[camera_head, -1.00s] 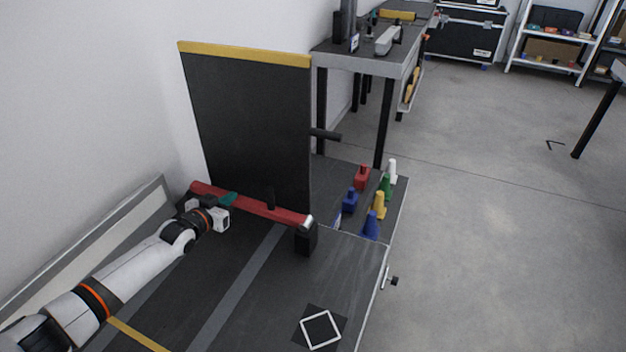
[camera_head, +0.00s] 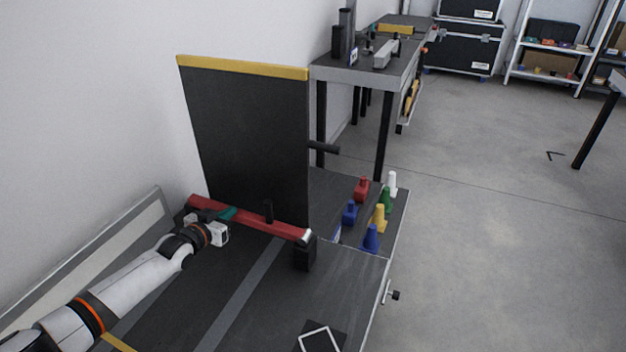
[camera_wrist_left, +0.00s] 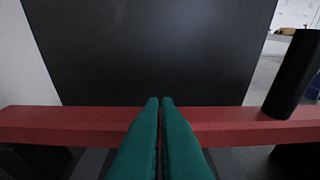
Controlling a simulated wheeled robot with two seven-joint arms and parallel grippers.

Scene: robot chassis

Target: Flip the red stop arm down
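The red stop arm (camera_head: 262,223) lies about level across the front of the black panel, with its right end at a black block (camera_head: 304,253). A black upright peg (camera_head: 268,211) stands on it; the peg also shows at the right of the left wrist view (camera_wrist_left: 294,75). My left gripper (camera_head: 229,213) is at the left part of the arm. In the left wrist view its green fingers (camera_wrist_left: 160,101) are together, with nothing visible between them, and their tips overlap the red bar (camera_wrist_left: 70,124). Contact cannot be told. My right gripper is not in view.
A black panel (camera_head: 250,125) with a yellow top edge stands behind the arm. A black handle (camera_head: 323,147) sticks out at its right. Red, blue, yellow, green and white pieces (camera_head: 380,218) stand on the surface to the right. A workbench (camera_head: 350,75) stands behind.

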